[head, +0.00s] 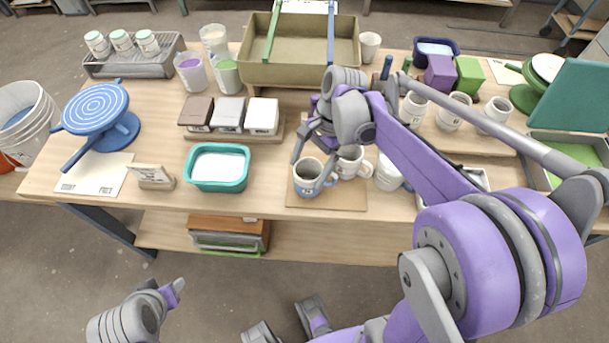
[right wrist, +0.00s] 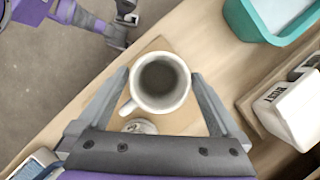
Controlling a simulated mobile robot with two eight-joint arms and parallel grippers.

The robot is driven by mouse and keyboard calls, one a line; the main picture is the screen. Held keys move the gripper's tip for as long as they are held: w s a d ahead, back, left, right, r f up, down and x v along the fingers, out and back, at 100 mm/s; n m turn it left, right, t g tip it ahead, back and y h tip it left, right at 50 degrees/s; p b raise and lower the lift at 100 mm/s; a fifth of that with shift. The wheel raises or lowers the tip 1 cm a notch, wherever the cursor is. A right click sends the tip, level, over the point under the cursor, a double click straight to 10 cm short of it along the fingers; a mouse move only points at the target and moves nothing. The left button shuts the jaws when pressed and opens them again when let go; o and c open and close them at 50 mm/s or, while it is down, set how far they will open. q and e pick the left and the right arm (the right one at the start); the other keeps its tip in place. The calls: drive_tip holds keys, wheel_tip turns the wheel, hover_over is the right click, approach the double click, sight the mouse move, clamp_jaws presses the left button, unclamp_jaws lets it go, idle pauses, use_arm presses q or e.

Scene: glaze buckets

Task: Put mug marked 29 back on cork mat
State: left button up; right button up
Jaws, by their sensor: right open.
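A cork mat (head: 340,200) lies at the table's front edge. A mug with a blue lower part (head: 308,178) stands upright on it, and a white mug (head: 350,164) stands behind it to the right. Another pale mug (head: 388,176) is at the mat's right, partly behind my arm. My right gripper (head: 315,155) is open above the front-left mug. In the right wrist view this mug (right wrist: 160,82) sits between the spread fingers, with gaps on both sides and its handle toward the lower left. I cannot read number 29 on any mug. Parts of my left arm show low in the head view; its jaws are unclear.
A teal tray (head: 217,187) and lidded boxes (head: 229,112) stand left of the mat. More mugs (head: 453,110) stand on a board at the back right. An olive bin (head: 298,70) is at the back. Bare table lies between the teal tray and the mat.

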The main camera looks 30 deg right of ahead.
drive_tip(key=v, duration=0.7)
drive_tip(key=shift+d+r, duration=0.15)
drive_tip(key=shift+r, duration=0.05)
drive_tip(key=shift+s+r, duration=0.1)
drive_tip(key=shift+r, duration=0.05)
drive_tip(key=s+a+f+n+t+h, duration=0.4)
drive_tip(key=s+f+n, duration=0.5)
drive_tip(key=n, duration=0.6)
drive_tip(key=s+a+t, duration=0.2)
drive_tip(key=shift+s+a+f, duration=0.15)
drive_tip(key=shift+s+f, duration=0.05)
drive_tip(key=shift+s, duration=0.05)
drive_tip(key=shift+r+p, duration=0.1)
drive_tip(key=shift+p, duration=0.2)
